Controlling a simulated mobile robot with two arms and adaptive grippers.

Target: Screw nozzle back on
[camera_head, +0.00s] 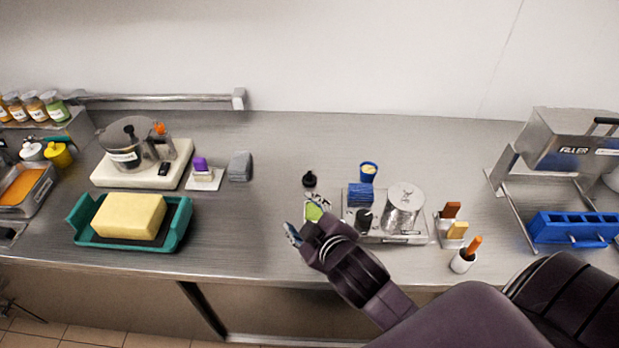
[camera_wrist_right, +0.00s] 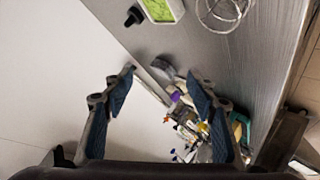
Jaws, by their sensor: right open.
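A small black piece with a narrow top, which looks like the nozzle (camera_head: 309,179), stands on the steel counter left of the blue containers. It also shows at the top of the right wrist view (camera_wrist_right: 133,17), beside a container of green contents (camera_wrist_right: 161,8). I cannot tell which part it fits onto. My right gripper (camera_head: 304,224) is open and empty, in front of the black piece and apart from it. Its two spread fingers also show in the right wrist view (camera_wrist_right: 160,76). My right gripper partly hides the green container (camera_head: 314,210) in the head view. My left gripper is not in view.
Right of my gripper are a metal canister (camera_head: 404,207) on a steel base, a blue cup (camera_head: 368,172) and colored-handled tools (camera_head: 457,230). A filler machine (camera_head: 570,140) stands far right. A teal tray (camera_head: 180,232) holds a yellow block. The counter between tray and gripper is clear.

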